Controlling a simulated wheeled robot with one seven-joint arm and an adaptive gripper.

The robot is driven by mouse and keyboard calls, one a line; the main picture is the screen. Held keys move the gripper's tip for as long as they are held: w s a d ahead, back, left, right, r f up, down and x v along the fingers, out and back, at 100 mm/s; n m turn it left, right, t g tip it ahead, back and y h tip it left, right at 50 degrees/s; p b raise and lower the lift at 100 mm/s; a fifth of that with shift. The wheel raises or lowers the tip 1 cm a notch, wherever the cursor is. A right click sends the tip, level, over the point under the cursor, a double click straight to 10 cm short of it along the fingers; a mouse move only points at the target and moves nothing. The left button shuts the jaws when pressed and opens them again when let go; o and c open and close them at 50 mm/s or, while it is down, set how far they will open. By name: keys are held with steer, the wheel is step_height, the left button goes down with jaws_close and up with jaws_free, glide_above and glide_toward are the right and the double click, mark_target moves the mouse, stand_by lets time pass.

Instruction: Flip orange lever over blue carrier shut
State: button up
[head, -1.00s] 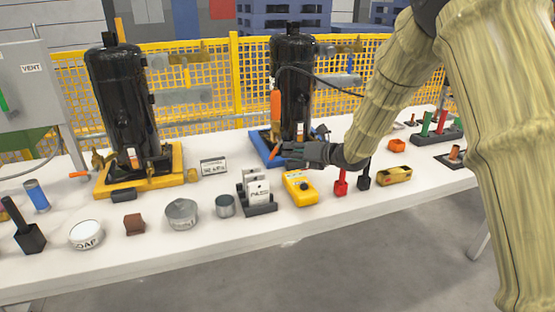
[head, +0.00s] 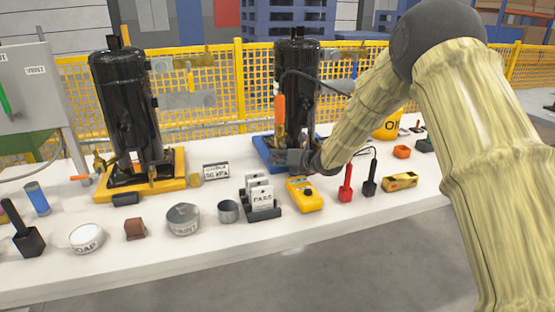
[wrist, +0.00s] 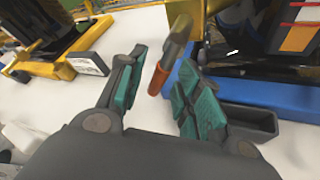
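The blue carrier (head: 262,150) stands on the white table under the right-hand black compressor (head: 298,80); its blue edge also shows in the wrist view (wrist: 285,103). In the wrist view the orange lever (wrist: 158,80) sticks out from a brass-coloured fitting (wrist: 181,27) beside the carrier. My gripper (wrist: 157,92) is open, with one teal-padded finger on each side of the lever. I cannot tell whether either finger touches it. In the head view my gripper (head: 292,158) is at the carrier's front and the lever cannot be made out there.
A second compressor stands on a yellow carrier (head: 180,188) to the left. A yellow device (head: 304,194), a tag rack (head: 262,213) and a red-handled item (head: 346,183) stand in front of my gripper. A yellow mesh fence (head: 210,110) runs behind the table.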

steer(key=shift+w+a+f, duration=0.1)
steer(key=shift+w+a, duration=0.15)
steer(key=shift+a, duration=0.05)
jaws_close()
